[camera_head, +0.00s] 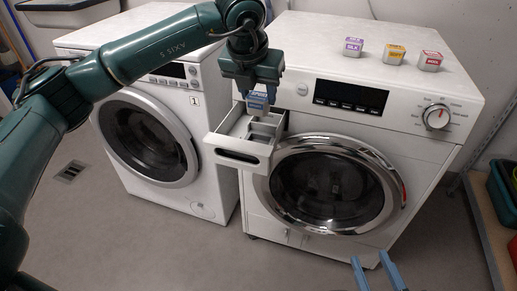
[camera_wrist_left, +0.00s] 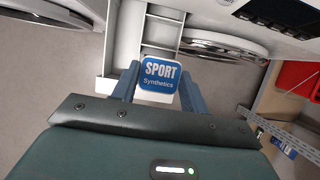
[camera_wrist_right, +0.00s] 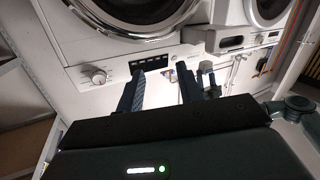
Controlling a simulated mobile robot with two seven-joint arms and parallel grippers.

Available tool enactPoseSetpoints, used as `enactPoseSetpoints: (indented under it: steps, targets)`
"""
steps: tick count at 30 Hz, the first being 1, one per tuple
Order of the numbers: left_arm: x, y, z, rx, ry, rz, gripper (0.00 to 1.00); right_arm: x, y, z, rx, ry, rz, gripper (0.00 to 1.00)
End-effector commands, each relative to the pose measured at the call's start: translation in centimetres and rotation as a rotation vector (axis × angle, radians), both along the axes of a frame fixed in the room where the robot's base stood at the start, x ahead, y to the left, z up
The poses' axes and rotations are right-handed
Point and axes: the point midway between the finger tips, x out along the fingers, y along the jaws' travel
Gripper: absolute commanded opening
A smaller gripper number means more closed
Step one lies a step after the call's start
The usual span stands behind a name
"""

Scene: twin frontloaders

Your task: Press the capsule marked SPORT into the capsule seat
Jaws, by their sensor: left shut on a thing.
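The capsule marked SPORT (camera_wrist_left: 160,72), blue-topped with a white body, sits between the fingers of my left gripper (camera_wrist_left: 160,88). In the head view my left gripper (camera_head: 258,98) is shut on the capsule and holds it above the open detergent drawer (camera_head: 242,153) of the right machine. The drawer has several inner compartments, partly visible under the capsule; I cannot make out the capsule seat clearly. My right gripper (camera_head: 372,264) is at the bottom of the head view, low in front of the machine. Its fingers are apart and empty in the right wrist view (camera_wrist_right: 162,88).
Three other capsules, purple (camera_head: 353,48), yellow (camera_head: 393,55) and red (camera_head: 430,61), stand on top of the right machine (camera_head: 300,35). A second machine (camera_head: 185,110) stands at left. A shelf with a green bin (camera_head: 502,190) is at far right. The floor in front is clear.

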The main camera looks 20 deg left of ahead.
Motion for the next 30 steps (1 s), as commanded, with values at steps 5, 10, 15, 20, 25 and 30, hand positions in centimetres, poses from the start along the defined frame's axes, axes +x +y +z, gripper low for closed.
enactPoseSetpoints:
  steps: [5,10,15,20,25,30]
  targets:
    - [0.0,0.1,-2.4,0.001,0.004,0.02,0.22,0.0,0.2,-0.2,0.002,-0.036,0.008,0.36]
    - [0.0,0.0,-4.9,-0.001,0.004,0.018,0.22,0.0,0.4,0.0,0.006,-0.078,0.019,0.36]
    - [0.0,0.0,-6.8,0.001,0.005,0.017,0.22,0.0,0.5,-0.1,0.009,-0.105,0.025,0.36]
    - [0.0,0.0,-9.5,-0.001,0.005,0.016,0.22,-0.1,0.8,-0.1,0.012,-0.148,0.038,0.36]
    - [0.0,0.0,-9.9,-0.001,0.002,0.016,0.22,-0.2,0.9,0.2,0.015,-0.164,0.043,0.36]
    - [0.0,0.0,-10.0,-0.001,0.003,0.016,0.22,-0.2,0.9,0.0,0.015,-0.164,0.043,0.36]
